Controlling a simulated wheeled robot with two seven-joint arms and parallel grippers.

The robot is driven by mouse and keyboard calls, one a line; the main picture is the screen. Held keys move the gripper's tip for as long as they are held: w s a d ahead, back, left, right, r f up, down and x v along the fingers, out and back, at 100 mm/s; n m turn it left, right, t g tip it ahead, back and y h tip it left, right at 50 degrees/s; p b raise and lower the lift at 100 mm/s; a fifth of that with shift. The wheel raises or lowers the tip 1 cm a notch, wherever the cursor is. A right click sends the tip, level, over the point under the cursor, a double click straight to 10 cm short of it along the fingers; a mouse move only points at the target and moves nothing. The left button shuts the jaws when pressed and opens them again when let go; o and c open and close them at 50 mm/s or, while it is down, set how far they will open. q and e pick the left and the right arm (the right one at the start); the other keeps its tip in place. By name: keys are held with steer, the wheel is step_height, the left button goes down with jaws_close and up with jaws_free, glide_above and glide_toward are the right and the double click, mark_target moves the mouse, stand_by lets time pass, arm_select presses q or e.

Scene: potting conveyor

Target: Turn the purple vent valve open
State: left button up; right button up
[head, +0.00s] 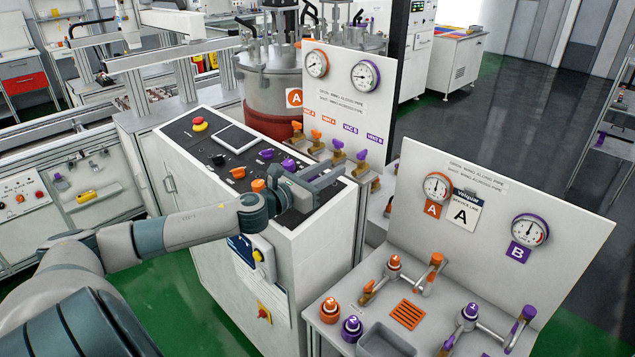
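A row of small valves stands along the foot of the upright gauge board (335,75), with orange handles at its left and purple handles at its right. The rightmost purple valve (362,156) sits under a purple label that seems to read VENT B (375,138). Another purple valve (338,156) is to its left under the VAC B label. My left gripper (332,174) is over the right end of the console top, just left of and nearer than the purple valves. Its fingers look apart and empty, with no visible contact with a valve. My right gripper is out of view.
The console (180,140) carries a red stop button (199,124), a small screen and several orange and purple knobs close to my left gripper. A steel vessel (270,85) stands behind it. A second gauge board (500,200) with orange and purple fittings stands at the right.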

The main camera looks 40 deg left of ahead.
arm_select(q)
steer(key=shift+s+a+b, duration=0.1)
steer(key=shift+s+b, duration=0.6)
steer(key=shift+s, duration=1.3)
